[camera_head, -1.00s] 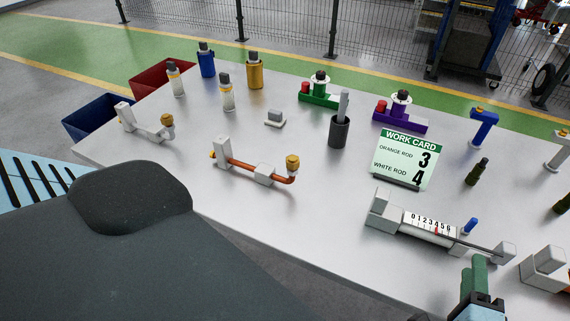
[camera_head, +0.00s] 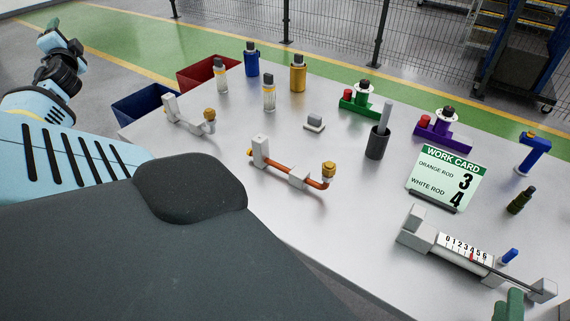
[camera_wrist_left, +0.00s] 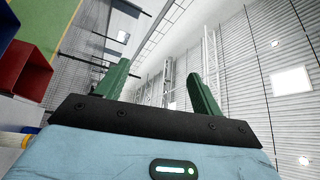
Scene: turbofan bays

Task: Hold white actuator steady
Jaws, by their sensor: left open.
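The white actuator, a white rod with end block and brass knob (camera_head: 190,121), lies at the table's far left in the head view. An orange rod actuator (camera_head: 290,172) lies nearer the middle. My left gripper (camera_head: 53,26) is raised at the upper left, beyond the table and well apart from the white actuator. In the left wrist view its green fingers (camera_wrist_left: 158,85) are open and empty, pointing towards the ceiling. Of my right gripper, only green finger parts (camera_head: 509,305) show at the bottom right edge, by the scale fixture (camera_head: 465,252).
Blue (camera_head: 148,105) and red (camera_head: 208,72) bins stand at the table's far left edge. Several bottles (camera_head: 269,93) stand behind the actuators. The work card (camera_head: 446,178) reads orange rod 3, white rod 4. A dark cup (camera_head: 377,145) stands in the middle.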

